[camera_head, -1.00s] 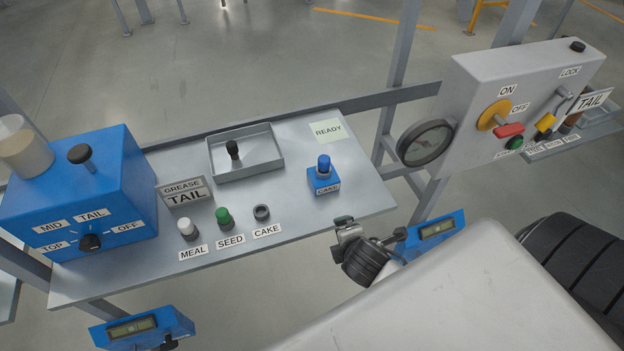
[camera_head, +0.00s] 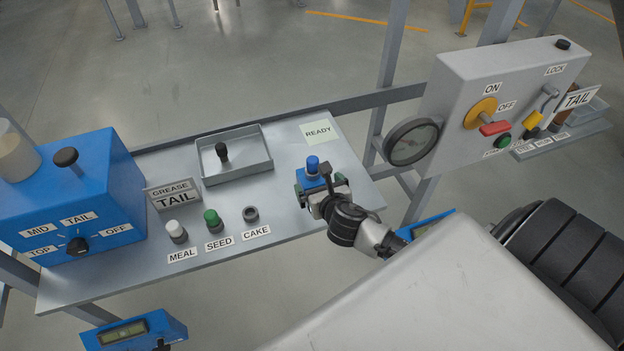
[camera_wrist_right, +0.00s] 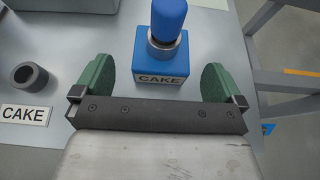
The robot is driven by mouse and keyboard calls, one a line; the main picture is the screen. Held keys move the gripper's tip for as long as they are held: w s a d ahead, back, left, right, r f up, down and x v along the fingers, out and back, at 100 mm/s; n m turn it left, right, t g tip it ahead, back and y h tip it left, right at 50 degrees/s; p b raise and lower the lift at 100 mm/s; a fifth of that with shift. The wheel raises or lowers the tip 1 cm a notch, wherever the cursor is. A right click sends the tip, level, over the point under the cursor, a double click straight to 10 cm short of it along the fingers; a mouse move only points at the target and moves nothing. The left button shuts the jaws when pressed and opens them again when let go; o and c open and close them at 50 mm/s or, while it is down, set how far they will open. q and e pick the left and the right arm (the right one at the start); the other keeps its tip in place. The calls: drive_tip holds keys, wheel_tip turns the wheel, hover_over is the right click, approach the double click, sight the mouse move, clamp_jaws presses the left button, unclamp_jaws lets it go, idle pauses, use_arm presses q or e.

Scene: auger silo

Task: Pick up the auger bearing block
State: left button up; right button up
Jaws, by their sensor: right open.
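The auger bearing block, as I take it, is the blue block (camera_head: 312,178) labelled CAKE with a round blue cap on top. It stands upright on the grey table near its right end, partly hidden by my right gripper in the head view. My right gripper (camera_head: 322,192) is open at its near side. In the right wrist view the block (camera_wrist_right: 160,62) lies just ahead of and between the two green fingers of the gripper (camera_wrist_right: 156,70), with a gap on both sides. My left gripper is not in view.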

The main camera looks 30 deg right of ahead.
sight(315, 179)
drive_tip(key=shift+x, duration=3.2)
drive_tip(key=shift+s+d, duration=0.1)
drive_tip(key=shift+c, duration=0.5)
drive_tip(key=c, duration=1)
